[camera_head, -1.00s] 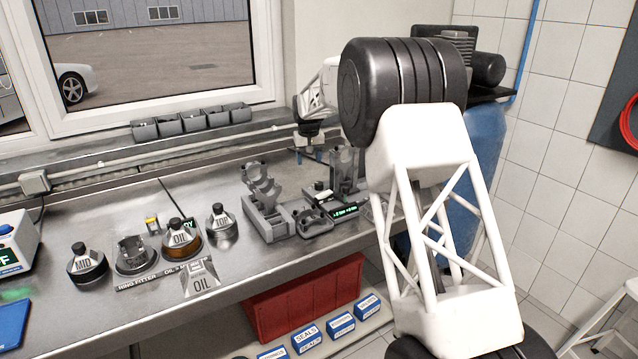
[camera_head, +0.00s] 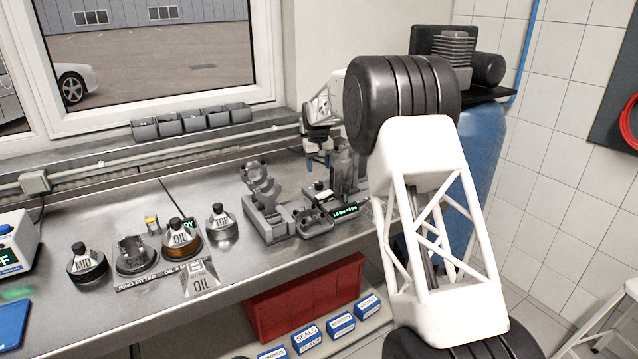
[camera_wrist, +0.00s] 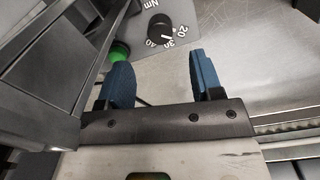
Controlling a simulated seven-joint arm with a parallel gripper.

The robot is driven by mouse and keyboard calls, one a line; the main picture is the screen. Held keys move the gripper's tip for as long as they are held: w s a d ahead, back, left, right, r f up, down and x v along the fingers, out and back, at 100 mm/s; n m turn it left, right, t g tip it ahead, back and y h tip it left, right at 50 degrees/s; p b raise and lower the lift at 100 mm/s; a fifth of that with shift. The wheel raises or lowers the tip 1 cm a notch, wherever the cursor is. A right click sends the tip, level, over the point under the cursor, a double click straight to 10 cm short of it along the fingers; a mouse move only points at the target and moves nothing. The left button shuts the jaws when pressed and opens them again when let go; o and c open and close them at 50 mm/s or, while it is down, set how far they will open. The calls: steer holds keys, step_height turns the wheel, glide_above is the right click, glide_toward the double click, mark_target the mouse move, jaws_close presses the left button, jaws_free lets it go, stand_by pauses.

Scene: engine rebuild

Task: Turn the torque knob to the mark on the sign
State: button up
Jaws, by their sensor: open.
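The torque knob (camera_wrist: 160,26) is a small black round knob on a grey panel (camera_wrist: 128,28), at the top of the wrist view. Numbers 20, 30 and 40 and the letters Nm are printed around it. A white pointer line shows on it, towards the numbers; its exact reading is too small to tell. My gripper (camera_wrist: 163,78) has its two blue fingers apart and empty, with the knob ahead of the gap, not between the fingers. In the head view my gripper (camera_head: 318,158) hangs above the back of the bench. I cannot make out the sign for certain.
A green round button (camera_wrist: 118,52) sits beside the left finger. A dark frame (camera_wrist: 50,85) rises close at the left. In the head view, a grey fixture (camera_head: 262,200) and a green-lit display (camera_head: 346,211) stand near my gripper.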

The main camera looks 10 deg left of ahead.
mark_target(319, 183)
steer(key=shift+f, duration=3.65)
steer(key=c, duration=0.9)
